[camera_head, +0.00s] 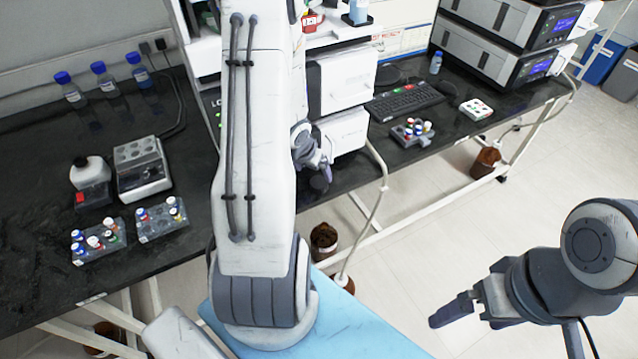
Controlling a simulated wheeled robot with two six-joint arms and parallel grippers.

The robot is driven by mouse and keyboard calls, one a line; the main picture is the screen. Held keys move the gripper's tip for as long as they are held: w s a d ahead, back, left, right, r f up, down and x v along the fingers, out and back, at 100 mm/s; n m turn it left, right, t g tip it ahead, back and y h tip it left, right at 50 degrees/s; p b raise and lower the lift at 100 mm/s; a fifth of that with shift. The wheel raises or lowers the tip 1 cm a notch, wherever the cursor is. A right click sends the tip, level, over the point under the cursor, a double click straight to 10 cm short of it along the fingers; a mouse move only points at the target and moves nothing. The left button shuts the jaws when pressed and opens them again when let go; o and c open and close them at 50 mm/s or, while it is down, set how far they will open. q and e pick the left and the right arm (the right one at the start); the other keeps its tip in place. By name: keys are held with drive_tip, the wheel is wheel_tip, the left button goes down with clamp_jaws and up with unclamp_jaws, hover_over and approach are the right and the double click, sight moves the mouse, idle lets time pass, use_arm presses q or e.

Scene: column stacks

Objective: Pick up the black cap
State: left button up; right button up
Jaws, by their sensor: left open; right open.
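I cannot make out a black cap with certainty. A small dark rounded shape (318,183) shows just below my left gripper (314,162), at the front edge of the black bench (350,177); I cannot tell if it is a cap or part of the gripper. My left gripper is small in view and partly hidden behind my white arm; it is open. My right gripper (467,318) is open and empty, above the floor at the lower right, well away from the bench.
Two clear racks (98,241) (162,219) of small coloured-cap vials stand at left. Several blue-capped bottles (105,82) line the back. A keyboard (403,102) and another vial rack (413,131) lie right of centre.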

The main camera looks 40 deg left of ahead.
sight(319, 181)
use_arm(q)
drive_tip(key=shift+x, duration=0.95)
drive_tip(key=x, duration=0.1)
drive_tip(key=b+x, duration=0.1)
drive_tip(key=x, duration=0.1)
drive_tip(key=b+x, duration=0.1)
drive_tip(key=shift+w+d+f, duration=0.15)
drive_tip(key=shift+d+f, duration=0.05)
drive_tip(key=shift+d, duration=0.05)
drive_tip(key=shift+w+a+f, duration=0.1)
drive_tip(key=shift+w+f, duration=0.05)
drive_tip(key=shift+f, duration=0.2)
use_arm(e)
wheel_tip(319, 181, down, 3)
drive_tip(key=shift+s, duration=0.1)
